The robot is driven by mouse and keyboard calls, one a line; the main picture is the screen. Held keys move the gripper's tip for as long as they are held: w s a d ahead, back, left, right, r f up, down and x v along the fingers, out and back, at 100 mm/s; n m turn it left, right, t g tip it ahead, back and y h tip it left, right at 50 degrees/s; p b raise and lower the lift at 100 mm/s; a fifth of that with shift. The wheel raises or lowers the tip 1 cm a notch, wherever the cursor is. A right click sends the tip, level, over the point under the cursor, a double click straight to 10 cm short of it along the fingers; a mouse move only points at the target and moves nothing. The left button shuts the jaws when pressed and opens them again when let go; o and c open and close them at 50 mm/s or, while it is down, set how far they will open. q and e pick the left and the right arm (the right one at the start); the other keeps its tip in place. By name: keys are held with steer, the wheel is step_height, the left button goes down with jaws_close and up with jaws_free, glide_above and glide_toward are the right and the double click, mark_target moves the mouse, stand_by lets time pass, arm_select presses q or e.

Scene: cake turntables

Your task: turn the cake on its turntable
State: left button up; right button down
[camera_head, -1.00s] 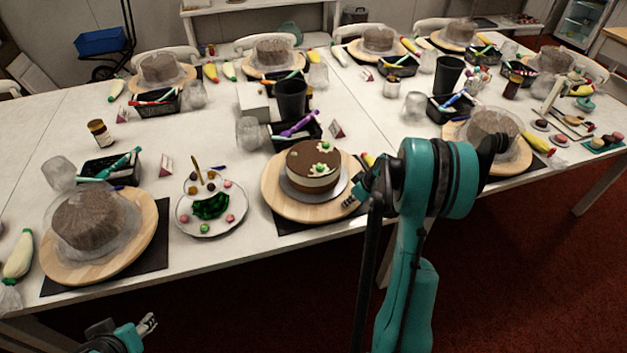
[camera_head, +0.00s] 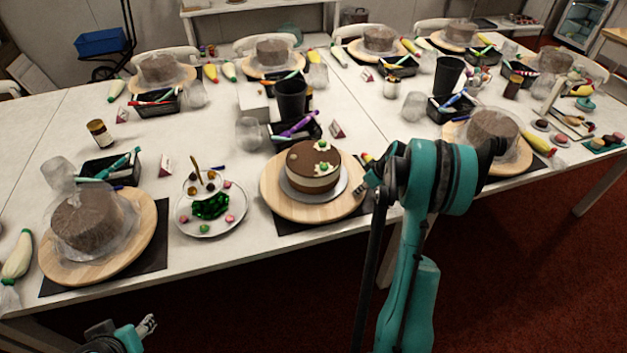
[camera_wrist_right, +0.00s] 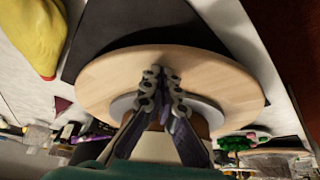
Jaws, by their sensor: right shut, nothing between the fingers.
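The cake (camera_head: 312,176), brown-topped with a pale band and small white-and-green flowers, stands upright on a grey plate (camera_head: 333,193) on the round wooden turntable (camera_head: 280,200). My right gripper (camera_head: 364,188) is at the right edge of the turntable, partly hidden by my arm. In the right wrist view its fingers (camera_wrist_right: 161,80) are shut and empty, in front of the turntable's wood (camera_wrist_right: 220,78); the cake is largely hidden behind them. I cannot tell whether they touch the wood. My left gripper (camera_head: 147,326) is low at the front left, away from the table; its jaws are too small to read.
A plate of sweets (camera_head: 186,222) stands left of the turntable. A wrapped cake (camera_head: 88,222) stands further left. A black tray with tools (camera_head: 290,137) and a dark cup (camera_head: 291,98) stand behind. A black mat (camera_head: 290,226) lies under the turntable.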

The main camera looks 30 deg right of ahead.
steer(key=shift+r+p, duration=0.85)
steer(key=shift+r, duration=0.65)
steer(key=shift+f, duration=0.1)
steer(key=shift+a, duration=0.25)
steer(key=s+a, duration=0.1)
steer(key=a, duration=0.2)
steer(key=s+a, duration=0.1)
steer(key=a, duration=0.2)
steer(key=s+a+b, duration=0.1)
steer(key=s+a, duration=0.1)
steer(key=shift+a, duration=0.4)
steer(key=w+a, duration=0.1)
steer(key=a, duration=0.2)
steer(key=w+a, duration=0.1)
steer(key=a, duration=0.2)
steer(key=w+a+b, duration=0.1)
steer(key=w+a, duration=0.1)
steer(key=a, duration=0.1)
steer(key=shift+a, duration=0.1)
steer(key=shift+f, duration=0.2)
